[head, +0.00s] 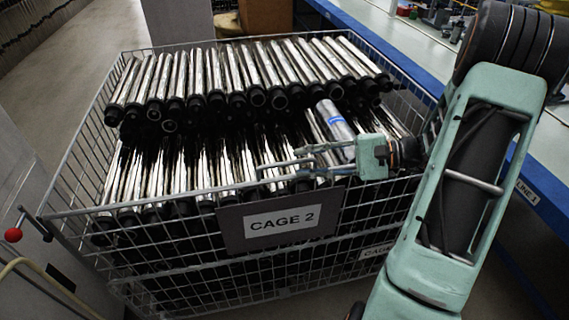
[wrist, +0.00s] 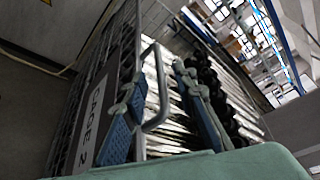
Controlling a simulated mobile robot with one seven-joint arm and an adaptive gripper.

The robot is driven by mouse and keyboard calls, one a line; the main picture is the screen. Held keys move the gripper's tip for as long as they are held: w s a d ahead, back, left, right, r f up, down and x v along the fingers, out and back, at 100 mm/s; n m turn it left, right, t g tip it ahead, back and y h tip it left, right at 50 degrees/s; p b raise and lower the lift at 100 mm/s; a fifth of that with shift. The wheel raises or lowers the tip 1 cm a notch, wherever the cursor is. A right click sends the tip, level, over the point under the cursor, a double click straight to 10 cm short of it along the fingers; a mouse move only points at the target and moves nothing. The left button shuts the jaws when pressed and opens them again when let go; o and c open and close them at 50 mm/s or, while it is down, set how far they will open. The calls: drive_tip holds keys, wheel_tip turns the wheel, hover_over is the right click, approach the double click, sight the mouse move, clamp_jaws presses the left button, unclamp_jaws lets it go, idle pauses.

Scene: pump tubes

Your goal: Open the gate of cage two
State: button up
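The wire cage (head: 150,262) labelled CAGE 2 (head: 284,221) stands in front of me, full of shiny tubes with black ends. The sign hangs on its front wire panel, near the top edge. My gripper (head: 312,161) is over the front edge, above and right of the sign, reaching left. In the wrist view my gripper (wrist: 157,80) has its two fingers apart. A bent metal handle (wrist: 158,95) shows between them, by the sign (wrist: 93,120). I cannot tell whether either finger touches it. The front panel looks upright and closed.
A blue-edged workbench (head: 415,68) runs along the right, close to my arm. A grey cabinet (head: 30,185) stands at the left. Open floor (head: 75,75) lies behind left.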

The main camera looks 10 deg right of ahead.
sight(292, 163)
drive_tip(key=shift+x, duration=2.75)
clamp_jaws()
